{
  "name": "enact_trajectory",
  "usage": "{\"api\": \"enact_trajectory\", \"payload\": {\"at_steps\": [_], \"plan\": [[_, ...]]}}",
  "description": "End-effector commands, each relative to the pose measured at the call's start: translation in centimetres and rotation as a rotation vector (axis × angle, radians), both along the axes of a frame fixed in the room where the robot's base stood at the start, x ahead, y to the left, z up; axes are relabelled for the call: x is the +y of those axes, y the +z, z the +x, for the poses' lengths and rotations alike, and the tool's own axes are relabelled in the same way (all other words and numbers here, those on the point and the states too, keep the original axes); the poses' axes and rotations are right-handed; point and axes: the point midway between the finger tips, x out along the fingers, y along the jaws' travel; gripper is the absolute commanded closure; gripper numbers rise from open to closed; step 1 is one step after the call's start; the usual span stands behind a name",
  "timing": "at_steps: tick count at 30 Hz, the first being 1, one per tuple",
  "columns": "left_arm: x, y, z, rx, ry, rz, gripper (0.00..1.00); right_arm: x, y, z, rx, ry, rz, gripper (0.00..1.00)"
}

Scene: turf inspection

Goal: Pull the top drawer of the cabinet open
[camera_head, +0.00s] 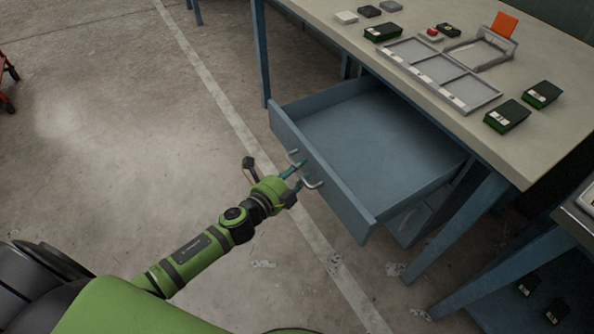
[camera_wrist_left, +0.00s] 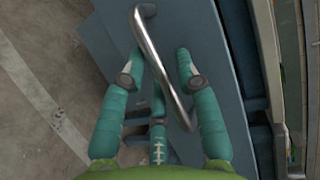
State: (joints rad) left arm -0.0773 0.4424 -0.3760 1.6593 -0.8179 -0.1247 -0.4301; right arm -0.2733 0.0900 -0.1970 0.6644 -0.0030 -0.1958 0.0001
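The top drawer (camera_head: 338,190) of the blue cabinet is pulled well out from under the worktop, and its empty inside shows. Its curved metal handle (camera_wrist_left: 160,60) sits on the front panel; in the head view the handle's lower end (camera_head: 313,184) shows beside my fingers. My left gripper (camera_head: 299,171) is at the handle with its teal fingers pointing at the drawer front. In the left wrist view the gripper (camera_wrist_left: 161,62) has its fingers spread apart, and the handle bar runs diagonally between them. Firm contact cannot be made out. My right gripper is not in view.
The worktop (camera_head: 520,140) above carries a grey sectioned tray (camera_head: 440,70), several dark boxes and an orange card (camera_head: 504,24). Blue table legs (camera_head: 458,225) stand right of the drawer.

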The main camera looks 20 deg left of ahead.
Motion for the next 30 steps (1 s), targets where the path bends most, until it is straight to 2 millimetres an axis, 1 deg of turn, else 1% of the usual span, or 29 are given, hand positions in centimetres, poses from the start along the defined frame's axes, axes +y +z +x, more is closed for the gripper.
{"api": "enact_trajectory", "payload": {"at_steps": [7,9,13,17,24,30], "plan": [[0.0,0.0,0.0,0.0,0.001,-0.001,0.56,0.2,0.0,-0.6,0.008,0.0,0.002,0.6],[0.0,0.0,0.0,0.0,0.001,-0.001,0.56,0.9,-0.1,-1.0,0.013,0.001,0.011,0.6],[0.2,0.0,-0.8,0.002,0.0,0.0,0.56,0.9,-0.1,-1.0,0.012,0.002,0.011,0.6],[0.7,0.4,-2.6,0.003,0.0,0.0,0.56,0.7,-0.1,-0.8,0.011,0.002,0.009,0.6],[1.9,1.3,-7.2,0.003,0.001,-0.001,0.56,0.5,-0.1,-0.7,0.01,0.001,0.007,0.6],[2.6,1.9,-10.0,0.003,0.001,-0.002,0.56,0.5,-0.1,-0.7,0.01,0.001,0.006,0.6]]}}
